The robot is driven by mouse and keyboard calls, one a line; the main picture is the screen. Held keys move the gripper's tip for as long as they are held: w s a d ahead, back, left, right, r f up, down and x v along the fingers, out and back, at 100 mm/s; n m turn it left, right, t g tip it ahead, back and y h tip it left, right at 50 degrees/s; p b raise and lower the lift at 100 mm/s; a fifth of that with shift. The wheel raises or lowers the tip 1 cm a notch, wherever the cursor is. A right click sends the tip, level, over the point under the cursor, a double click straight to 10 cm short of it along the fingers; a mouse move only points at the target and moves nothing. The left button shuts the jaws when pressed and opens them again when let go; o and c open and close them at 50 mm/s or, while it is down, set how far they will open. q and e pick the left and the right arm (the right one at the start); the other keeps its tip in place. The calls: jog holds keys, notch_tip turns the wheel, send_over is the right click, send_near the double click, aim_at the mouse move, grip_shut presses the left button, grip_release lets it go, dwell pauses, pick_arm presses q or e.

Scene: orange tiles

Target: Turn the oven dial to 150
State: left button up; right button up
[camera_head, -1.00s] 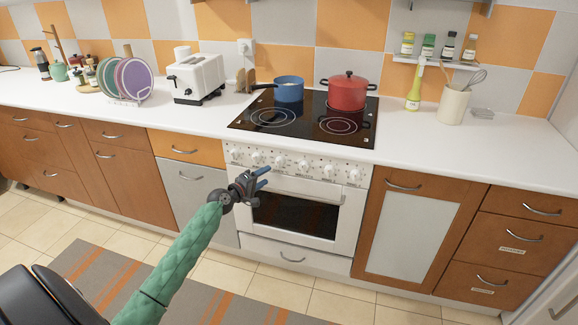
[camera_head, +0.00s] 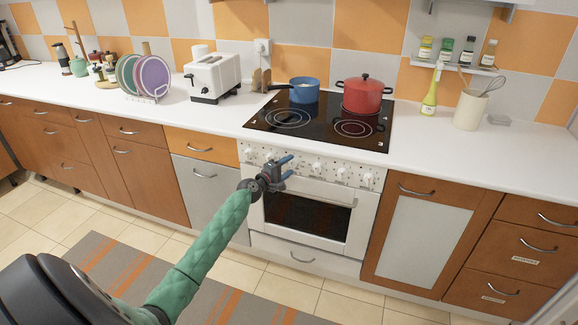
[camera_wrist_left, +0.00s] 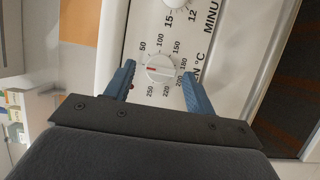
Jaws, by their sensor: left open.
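The oven dial (camera_wrist_left: 160,69) is a white round knob, marked °C, with numbers from 50 to 250 around it. Its red mark points to the left in the left wrist view, and the 150 is at its upper right. My left gripper (camera_head: 289,166) is open in front of the oven's control panel (camera_head: 331,171). In the left wrist view its two blue fingers (camera_wrist_left: 158,72) stand on either side of the dial, with gaps showing. Whether the fingertips reach the knob's depth I cannot tell. In the head view the gripper partly covers the dials on the left. My right gripper is not in view.
A timer knob (camera_wrist_left: 178,3) is beside the dial on the panel. The oven door handle (camera_head: 318,198) runs just below the panel. A blue pot (camera_head: 305,92) and a red pot (camera_head: 362,96) stand on the black hob (camera_head: 320,124) above.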

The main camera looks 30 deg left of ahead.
pick_arm(q)
jog(key=shift+w+d, duration=0.1)
jog(key=shift+w, duration=0.35)
jog(key=c, duration=1)
